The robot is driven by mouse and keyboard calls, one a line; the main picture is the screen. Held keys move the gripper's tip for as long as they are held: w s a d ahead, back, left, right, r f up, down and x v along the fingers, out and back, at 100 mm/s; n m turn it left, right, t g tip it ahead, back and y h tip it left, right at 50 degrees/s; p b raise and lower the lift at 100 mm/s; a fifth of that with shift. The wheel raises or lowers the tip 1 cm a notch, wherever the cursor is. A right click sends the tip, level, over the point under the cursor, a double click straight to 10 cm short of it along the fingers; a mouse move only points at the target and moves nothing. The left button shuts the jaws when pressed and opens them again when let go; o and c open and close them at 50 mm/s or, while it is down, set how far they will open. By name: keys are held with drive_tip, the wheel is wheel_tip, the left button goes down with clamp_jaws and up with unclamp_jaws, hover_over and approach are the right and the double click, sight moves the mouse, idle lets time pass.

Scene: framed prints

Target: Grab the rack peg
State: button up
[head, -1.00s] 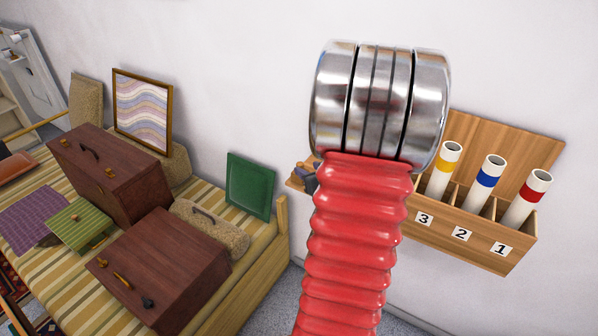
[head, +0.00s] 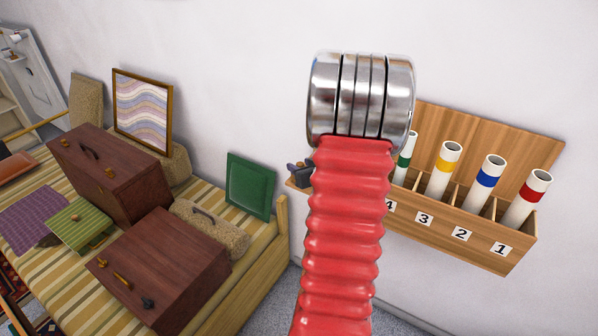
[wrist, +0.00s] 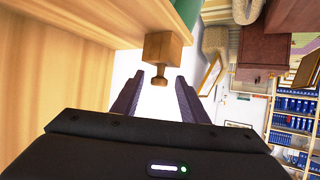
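The rack peg (wrist: 160,50) is a light wooden block with a rounded knob at its end. It sticks out from the wooden rack in the wrist view. My gripper (wrist: 171,76) is open, with its two dark fingers apart and pointing toward the knob.
The rack holds white tubes with coloured bands, such as the red one (head: 526,198), in numbered slots. A bed with striped cover (head: 262,262) bears brown cases (head: 165,270) and a green panel (head: 250,186). White wall stands behind.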

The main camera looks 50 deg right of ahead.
drive_tip(key=shift+x, duration=2.5)
drive_tip(key=shift+d, duration=0.1)
drive_tip(key=shift+c, duration=0.6)
clamp_jaws()
